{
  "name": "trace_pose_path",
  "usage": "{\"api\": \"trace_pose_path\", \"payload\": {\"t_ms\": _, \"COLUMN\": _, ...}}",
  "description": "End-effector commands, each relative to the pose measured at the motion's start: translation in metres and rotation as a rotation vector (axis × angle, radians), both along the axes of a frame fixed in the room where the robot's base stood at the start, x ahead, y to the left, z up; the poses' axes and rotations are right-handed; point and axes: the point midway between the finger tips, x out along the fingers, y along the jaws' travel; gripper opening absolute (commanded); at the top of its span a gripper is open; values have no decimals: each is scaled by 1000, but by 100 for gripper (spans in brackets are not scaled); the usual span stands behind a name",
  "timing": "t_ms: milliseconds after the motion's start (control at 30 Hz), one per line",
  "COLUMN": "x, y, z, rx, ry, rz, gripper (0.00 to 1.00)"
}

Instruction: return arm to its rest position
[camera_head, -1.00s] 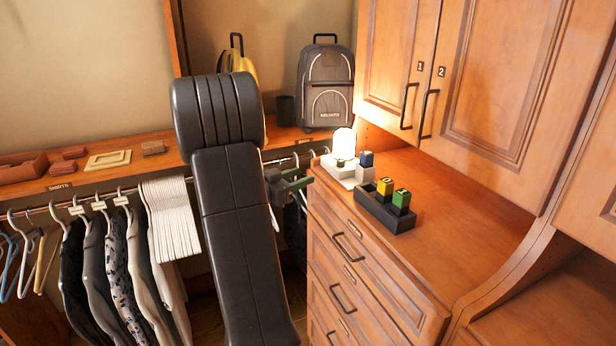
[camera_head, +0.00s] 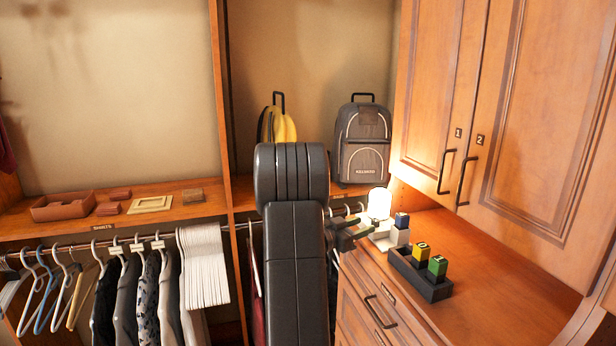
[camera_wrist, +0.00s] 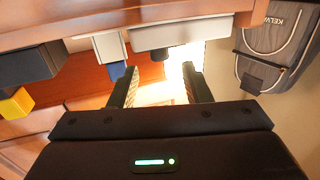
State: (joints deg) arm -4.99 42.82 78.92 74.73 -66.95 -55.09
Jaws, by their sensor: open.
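My arm rises in the lower middle of the head view, its dark links in front of the clothes rail. My gripper (camera_head: 352,232) shows beside the arm, at the left end of the dresser top, near the lit lamp. In the wrist view my gripper (camera_wrist: 160,92) has its two fingers apart, with nothing between them but the bright glow beyond. The arm hides part of the rail and the shelf behind it.
A lamp (camera_head: 379,204), a blue-topped block (camera_head: 401,221) and a dark tray (camera_head: 432,286) with yellow and green blocks stand on the dresser (camera_head: 490,290). A grey backpack (camera_head: 362,146) is on the shelf. Shirts (camera_head: 150,290) hang at left. Cabinet doors (camera_head: 540,120) overhang the dresser.

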Motion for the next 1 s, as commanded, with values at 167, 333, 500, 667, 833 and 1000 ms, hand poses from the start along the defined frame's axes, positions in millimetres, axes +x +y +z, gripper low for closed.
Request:
{"api": "trace_pose_path", "payload": {"t_ms": 167, "x": 16, "y": -26, "z": 1, "rx": 0, "ry": 2, "rz": -2, "gripper": 44}}
{"api": "trace_pose_path", "payload": {"t_ms": 333, "x": 21, "y": -35, "z": -1, "rx": -2, "ry": -1, "rz": 18, "gripper": 44}}
{"api": "trace_pose_path", "payload": {"t_ms": 500, "x": 21, "y": -35, "z": 0, "rx": 0, "ry": -1, "rz": 40, "gripper": 44}}
{"api": "trace_pose_path", "payload": {"t_ms": 667, "x": 21, "y": -35, "z": 0, "rx": 0, "ry": -1, "rz": 41, "gripper": 44}}
{"api": "trace_pose_path", "payload": {"t_ms": 833, "x": 21, "y": -35, "z": 1, "rx": -1, "ry": -1, "rz": 36, "gripper": 44}}
{"api": "trace_pose_path", "payload": {"t_ms": 1000, "x": 18, "y": -27, "z": -1, "rx": 0, "ry": 0, "rz": 3, "gripper": 44}}
